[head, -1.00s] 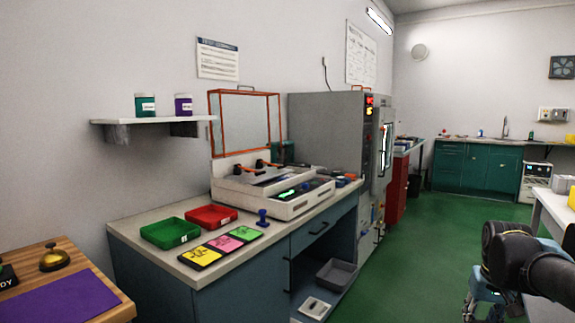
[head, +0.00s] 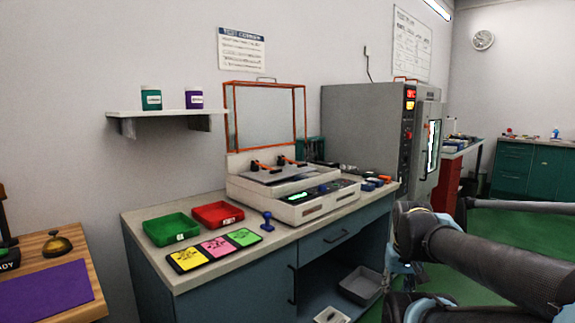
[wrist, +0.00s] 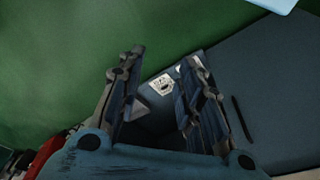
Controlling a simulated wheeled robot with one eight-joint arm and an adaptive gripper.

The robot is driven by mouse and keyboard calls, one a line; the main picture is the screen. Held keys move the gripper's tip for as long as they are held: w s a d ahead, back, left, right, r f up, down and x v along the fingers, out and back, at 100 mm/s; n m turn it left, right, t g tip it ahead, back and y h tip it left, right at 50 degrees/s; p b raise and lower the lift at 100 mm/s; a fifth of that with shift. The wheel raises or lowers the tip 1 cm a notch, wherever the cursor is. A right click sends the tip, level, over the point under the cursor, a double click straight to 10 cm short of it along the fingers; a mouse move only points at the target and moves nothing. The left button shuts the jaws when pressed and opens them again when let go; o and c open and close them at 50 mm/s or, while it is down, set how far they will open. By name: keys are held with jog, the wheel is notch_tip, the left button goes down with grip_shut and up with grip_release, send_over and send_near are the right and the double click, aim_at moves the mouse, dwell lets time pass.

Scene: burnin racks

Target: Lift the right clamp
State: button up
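Two orange-handled clamps sit on top of the white test fixture (head: 285,190) on the bench in the head view. The right clamp (head: 284,160) is at the fixture's back, beside the left clamp (head: 259,166); both are small here, and their exact position is hard to tell. My gripper (wrist: 158,85) shows in the wrist view with its two fingers spread apart and nothing between them. It points down over the green floor and the blue cabinet, away from the clamps. The clamps are not in the wrist view.
A green tray (head: 172,229), a red tray (head: 218,215), coloured cards (head: 215,247) and a blue stamp (head: 268,221) lie left of the fixture. An orange-framed guard (head: 265,117) stands behind it. A grey oven cabinet (head: 362,130) stands to the right. The green floor in front is open.

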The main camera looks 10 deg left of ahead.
jog(key=shift+w, duration=0.15)
jog(key=o, duration=1.2)
jog(key=shift+w+a+r, duration=0.1)
jog(key=shift+a+r, duration=0.1)
jog(key=shift+r, duration=0.4)
jog(key=shift+w+a+r, duration=0.1)
jog(key=shift+a+r, duration=0.1)
jog(key=shift+r, duration=0.4)
jog(key=shift+o, duration=0.3)
jog(key=w+a+r+n+t+y, duration=0.1)
jog(key=w+a+r+n, duration=0.2)
jog(key=w+r, duration=0.8)
jog(key=shift+w+a+r+y, duration=0.35)
jog(key=shift+w+a+y, duration=0.05)
jog(key=shift+w+a, duration=0.45)
jog(key=w+a+r+n+t+y, duration=0.15)
jog(key=w+a+r, duration=0.5)
jog(key=w, duration=0.85)
jog(key=w+a+r+n+y, duration=0.25)
jog(key=w+a+r, duration=0.4)
jog(key=w, duration=0.95)
jog(key=w+a+r+n+t+y, duration=0.1)
jog(key=w+a+r+n, duration=0.35)
jog(key=w, duration=1.05)
jog(key=m, duration=0.1)
send_near(291, 162)
jog(key=f, duration=0.4)
jog(key=w+f, duration=0.1)
jog(key=f, duration=0.1)
jog(key=shift+d, duration=0.25)
